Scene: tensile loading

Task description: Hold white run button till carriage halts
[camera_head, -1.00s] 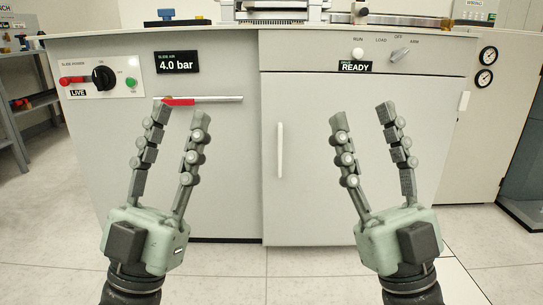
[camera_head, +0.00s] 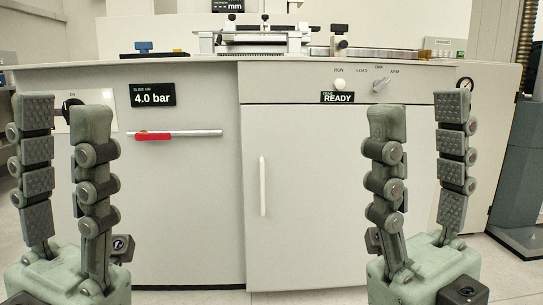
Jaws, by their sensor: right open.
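The white run button (camera_head: 339,84) sits under the RUN label on the front panel of the cabinet, above a black sign (camera_head: 337,97) reading READY. The carriage (camera_head: 266,42) appears to be the metal assembly on the bench top. My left gripper (camera_head: 62,112) is open and empty at the left, in front of the cabinet. My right gripper (camera_head: 412,112) is open and empty, to the right of the button and lower, with its fingers pointing up. Neither gripper touches the button.
A LOAD/OFF/ARM selector knob (camera_head: 381,84) is right of the button. A display (camera_head: 153,94) reads 4.0 bar. A rail with a red handle (camera_head: 153,136) and a white vertical door handle (camera_head: 262,186) stick out from the cabinet. A gauge (camera_head: 465,84) is at the right.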

